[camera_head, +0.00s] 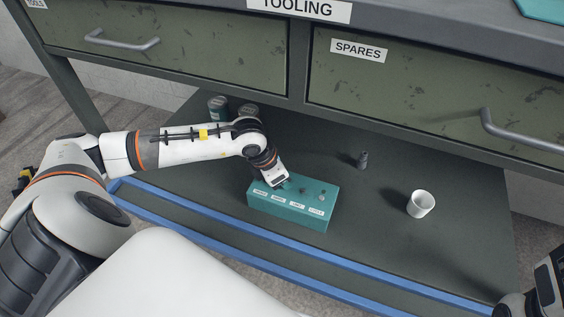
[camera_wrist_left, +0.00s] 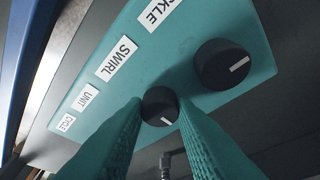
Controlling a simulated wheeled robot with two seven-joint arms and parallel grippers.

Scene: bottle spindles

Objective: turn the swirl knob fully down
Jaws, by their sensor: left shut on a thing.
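A teal control box (camera_head: 290,216) with several labels and knobs stands on the lower shelf. In the left wrist view, the black swirl knob (camera_wrist_left: 158,104) sits beside the SWIRL label (camera_wrist_left: 117,59). Its white pointer line points to the lower right. My left gripper (camera_head: 284,186) is over the left part of the box, and its teal fingers are shut on the swirl knob, one on each side. The fingers hide part of the knob's sides. Part of my right arm's end (camera_head: 547,285) shows at the lower right edge; its fingers cannot be made out.
A larger black knob (camera_wrist_left: 222,65) is close beside the left fingers, with its pointer to the right. A dark grey small object (camera_head: 363,160) and a white cup (camera_head: 420,204) stand right of the box. Two cans (camera_head: 217,108) stand behind my left arm. Drawers overhang the shelf.

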